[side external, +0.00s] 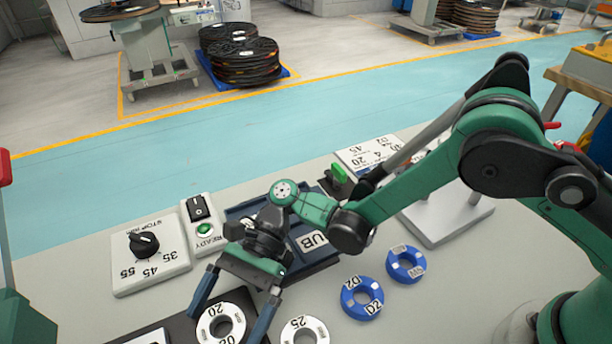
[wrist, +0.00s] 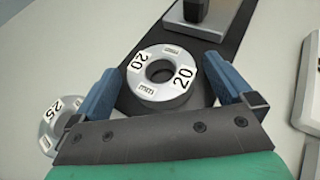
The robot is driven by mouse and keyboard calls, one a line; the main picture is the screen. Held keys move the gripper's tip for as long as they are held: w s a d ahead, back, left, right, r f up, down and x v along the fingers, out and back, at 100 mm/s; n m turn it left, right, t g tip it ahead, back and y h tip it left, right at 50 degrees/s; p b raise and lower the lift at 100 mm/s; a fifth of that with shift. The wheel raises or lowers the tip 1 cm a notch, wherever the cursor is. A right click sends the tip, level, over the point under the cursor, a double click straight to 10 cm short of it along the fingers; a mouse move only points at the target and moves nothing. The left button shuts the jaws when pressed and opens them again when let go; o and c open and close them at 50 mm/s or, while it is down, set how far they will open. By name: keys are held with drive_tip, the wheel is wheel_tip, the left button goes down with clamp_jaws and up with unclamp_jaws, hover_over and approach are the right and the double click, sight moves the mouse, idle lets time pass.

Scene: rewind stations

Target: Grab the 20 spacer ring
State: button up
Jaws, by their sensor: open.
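The 20 spacer ring (wrist: 162,75) is a silver-white ring with black "20" labels, lying flat on a dark strip. It also shows in the side view (side external: 221,324) at the bottom. My gripper (wrist: 166,92) is open, with one blue finger on each side of the ring in the wrist view. In the side view my gripper (side external: 228,318) reaches down over the ring with its fingers spread. I cannot tell whether the fingers touch the ring. A similar ring marked 25 (side external: 305,331) lies to its right, and it shows at the left in the wrist view (wrist: 56,125).
Two blue rings (side external: 362,298) (side external: 406,264) lie farther right. A dial panel (side external: 150,258), a READY switch box (side external: 202,222) and a dark blue tray (side external: 318,268) stand behind my gripper. A grey base with a dark post (wrist: 202,14) stands beyond the ring.

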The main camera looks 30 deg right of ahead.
drive_tip(key=c, duration=1.2)
drive_tip(key=shift+c, duration=0.2)
